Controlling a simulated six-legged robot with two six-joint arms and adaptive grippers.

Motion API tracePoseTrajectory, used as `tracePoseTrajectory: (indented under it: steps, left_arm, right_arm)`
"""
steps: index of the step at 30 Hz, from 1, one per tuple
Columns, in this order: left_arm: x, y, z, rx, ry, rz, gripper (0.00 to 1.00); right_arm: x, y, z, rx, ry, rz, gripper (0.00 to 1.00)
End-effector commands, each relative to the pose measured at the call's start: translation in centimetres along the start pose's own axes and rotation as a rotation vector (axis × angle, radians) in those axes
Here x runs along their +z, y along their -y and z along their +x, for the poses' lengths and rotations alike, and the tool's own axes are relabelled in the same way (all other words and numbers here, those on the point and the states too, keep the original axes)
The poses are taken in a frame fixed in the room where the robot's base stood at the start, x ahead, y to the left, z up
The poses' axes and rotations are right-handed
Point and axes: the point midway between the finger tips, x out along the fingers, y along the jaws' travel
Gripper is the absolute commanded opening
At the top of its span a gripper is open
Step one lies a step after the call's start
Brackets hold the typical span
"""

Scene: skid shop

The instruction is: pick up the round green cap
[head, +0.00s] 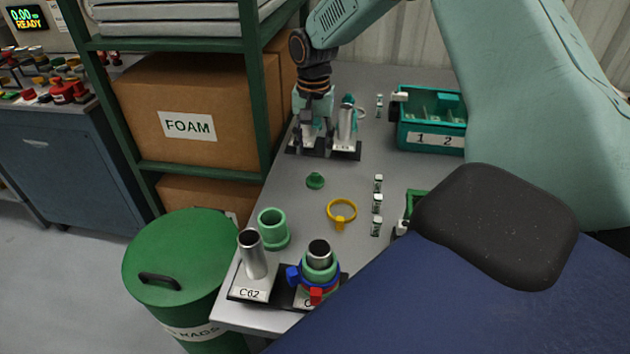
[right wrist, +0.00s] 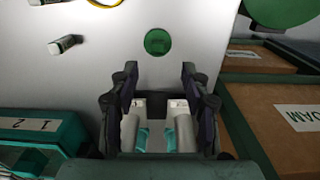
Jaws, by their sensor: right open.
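The round green cap (head: 315,180) lies on the grey bench, left of the yellow ring, in the head view. In the right wrist view the cap (right wrist: 158,42) shows as a round green disc beyond my fingertips, apart from them. My right gripper (head: 312,140) points down over the far end of the bench, in front of a black base with steel posts (head: 345,125). In the right wrist view the right gripper (right wrist: 160,72) is open with its fingers apart, and the post bases show between them. My left gripper is not in view.
A yellow ring (head: 341,213), a green cup (head: 273,229) and a near post stand (head: 254,283) are on the bench. A teal tray (head: 430,140) stands behind. A shelf with a FOAM box (head: 190,110) borders the left.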

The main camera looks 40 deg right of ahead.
Motion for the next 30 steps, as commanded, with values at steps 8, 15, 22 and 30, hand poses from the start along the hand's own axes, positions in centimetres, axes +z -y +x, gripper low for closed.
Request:
tracePoseTrajectory:
  steps: [8, 15, 22, 30]
  left_arm:
    - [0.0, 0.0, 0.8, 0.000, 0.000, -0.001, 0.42]
    - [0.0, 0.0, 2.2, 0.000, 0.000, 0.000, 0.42]
    - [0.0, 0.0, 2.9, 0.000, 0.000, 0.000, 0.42]
    - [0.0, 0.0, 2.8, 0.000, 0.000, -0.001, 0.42]
  right_arm:
    - [-0.1, 0.0, 2.6, 0.001, 0.001, 0.000, 0.47]
    - [-0.2, -0.3, 5.5, 0.001, 0.001, 0.000, 0.47]
    - [-0.2, -0.3, 7.7, 0.001, -0.001, 0.000, 0.47]
    - [-0.2, -0.3, 7.5, 0.000, -0.001, 0.000, 0.39]
